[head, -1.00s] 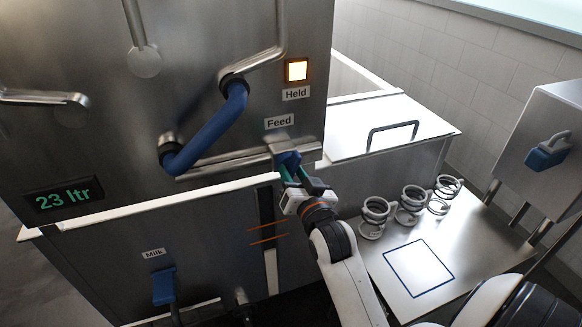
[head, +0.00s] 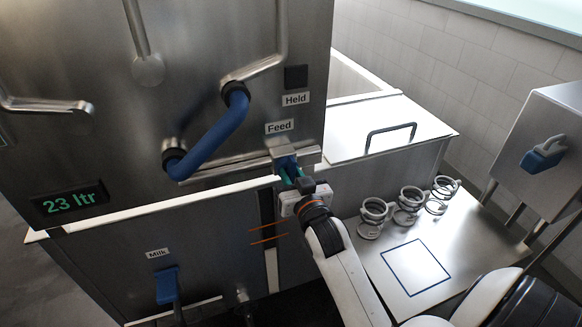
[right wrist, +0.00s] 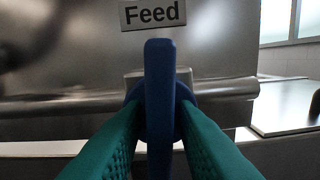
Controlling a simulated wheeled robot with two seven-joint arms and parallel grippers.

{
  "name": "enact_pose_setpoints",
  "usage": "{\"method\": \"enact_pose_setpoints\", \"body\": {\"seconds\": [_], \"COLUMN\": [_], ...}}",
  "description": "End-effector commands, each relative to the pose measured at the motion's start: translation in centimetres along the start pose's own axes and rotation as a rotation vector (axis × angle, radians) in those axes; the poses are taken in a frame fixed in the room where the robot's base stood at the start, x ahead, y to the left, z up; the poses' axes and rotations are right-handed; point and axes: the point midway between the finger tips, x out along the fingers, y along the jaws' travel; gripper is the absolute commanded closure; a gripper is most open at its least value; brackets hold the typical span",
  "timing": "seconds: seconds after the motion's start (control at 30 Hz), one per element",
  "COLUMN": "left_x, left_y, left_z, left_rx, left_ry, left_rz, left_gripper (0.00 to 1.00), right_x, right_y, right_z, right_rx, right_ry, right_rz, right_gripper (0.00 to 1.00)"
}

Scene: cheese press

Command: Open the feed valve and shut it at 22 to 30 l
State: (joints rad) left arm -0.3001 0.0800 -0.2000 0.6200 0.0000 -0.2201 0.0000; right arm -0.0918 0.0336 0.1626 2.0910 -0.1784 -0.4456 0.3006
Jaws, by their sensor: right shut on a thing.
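The feed valve (head: 286,160) has a blue handle and sits on the steel machine front under the label "Feed" (head: 279,127). In the right wrist view the blue handle (right wrist: 160,100) stands upright below the label. My right gripper (head: 297,183) is shut on this handle, with its green fingers on either side of it. The handle's lower part is partly hidden by the fingers. The display (head: 69,203) reads "23 ltr" in green. My left gripper is not in view.
The "Held" lamp (head: 296,76) is dark. A curved blue hose (head: 210,130) crosses the machine front. A blue milk valve (head: 166,286) is lower left.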

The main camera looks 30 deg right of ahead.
Motion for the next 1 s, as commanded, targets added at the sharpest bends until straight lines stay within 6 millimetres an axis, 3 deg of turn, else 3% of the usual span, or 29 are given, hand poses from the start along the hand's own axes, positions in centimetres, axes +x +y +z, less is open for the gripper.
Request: {"method": "enact_pose_setpoints", "body": {"seconds": [0.1,0.37,0.4,0.47,0.77,1.0], "left_x": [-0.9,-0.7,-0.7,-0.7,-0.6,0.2], "left_y": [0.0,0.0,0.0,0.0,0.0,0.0], "left_z": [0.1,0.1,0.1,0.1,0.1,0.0], "left_rx": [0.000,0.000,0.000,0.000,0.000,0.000], "left_ry": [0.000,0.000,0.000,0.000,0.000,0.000], "left_rz": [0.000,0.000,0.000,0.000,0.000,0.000], "left_gripper": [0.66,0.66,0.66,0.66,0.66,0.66], "right_x": [0.0,0.0,0.0,0.0,-0.2,-3.6], "right_y": [0.0,0.0,0.0,0.0,0.0,-0.1], "right_z": [0.1,0.0,0.0,0.0,-0.1,-0.3], "right_rx": [-0.099,-0.110,-0.109,-0.109,-0.107,-0.105], "right_ry": [0.001,-0.001,0.000,-0.001,0.000,0.002], "right_rz": [0.000,-0.001,-0.001,0.000,0.000,0.000], "right_gripper": [0.99,0.99,0.73,0.66,0.66,0.66]}}
